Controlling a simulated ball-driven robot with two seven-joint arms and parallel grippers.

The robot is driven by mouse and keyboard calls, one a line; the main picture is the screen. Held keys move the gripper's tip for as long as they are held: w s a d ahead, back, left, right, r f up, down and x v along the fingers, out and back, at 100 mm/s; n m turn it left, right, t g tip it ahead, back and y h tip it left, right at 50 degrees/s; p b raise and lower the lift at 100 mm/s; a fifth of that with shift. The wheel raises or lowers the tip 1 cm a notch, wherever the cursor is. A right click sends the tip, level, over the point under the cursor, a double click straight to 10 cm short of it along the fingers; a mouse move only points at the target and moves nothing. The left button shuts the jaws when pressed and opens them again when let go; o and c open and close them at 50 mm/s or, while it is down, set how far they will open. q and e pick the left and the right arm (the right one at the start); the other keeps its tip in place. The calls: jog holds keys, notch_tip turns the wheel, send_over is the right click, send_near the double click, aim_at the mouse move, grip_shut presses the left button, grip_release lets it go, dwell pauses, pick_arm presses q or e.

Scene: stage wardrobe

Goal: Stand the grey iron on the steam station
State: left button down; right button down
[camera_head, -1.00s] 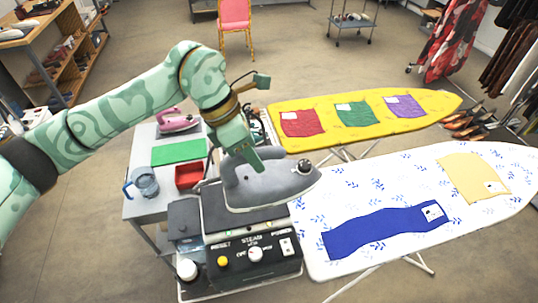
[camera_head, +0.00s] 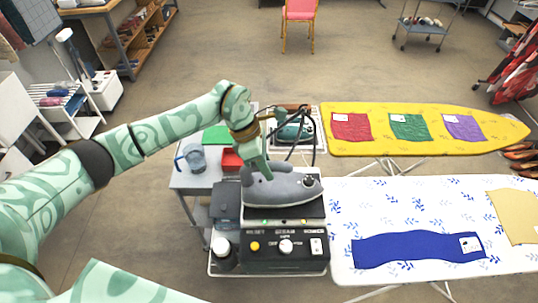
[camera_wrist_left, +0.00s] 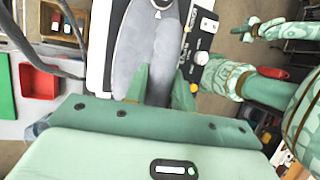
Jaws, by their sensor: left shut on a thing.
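The grey iron (camera_head: 286,188) lies level over the top of the steam station (camera_head: 270,247), its nose to the right. I cannot tell whether its sole touches the plate. My left gripper (camera_head: 259,170) comes down from above and is shut on the iron's handle area. In the wrist view the iron (camera_wrist_left: 150,45) extends away from between the fingers of the left gripper (camera_wrist_left: 160,80). The station's panel has a yellow button, a white knob and a switch. At the upper right of the wrist view, a small green end, likely my right gripper (camera_wrist_left: 246,28), shows too small to read.
A white ironing board (camera_head: 370,205) with a blue cloth (camera_head: 415,247) adjoins the station on the right. A yellow board (camera_head: 430,145) stands behind it. A red tray (camera_head: 231,159), a clear jug (camera_head: 194,158) and another iron (camera_head: 292,132) are behind and left of the station.

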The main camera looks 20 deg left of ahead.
pick_arm(q)
jog(key=shift+d+f, duration=0.1)
jog(key=shift+f, duration=0.15)
jog(key=c, duration=1.2)
grip_release()
jog(key=shift+f, duration=0.15)
jog(key=shift+o, duration=0.2)
jog(key=b+v, duration=0.2)
jog(key=v, duration=1)
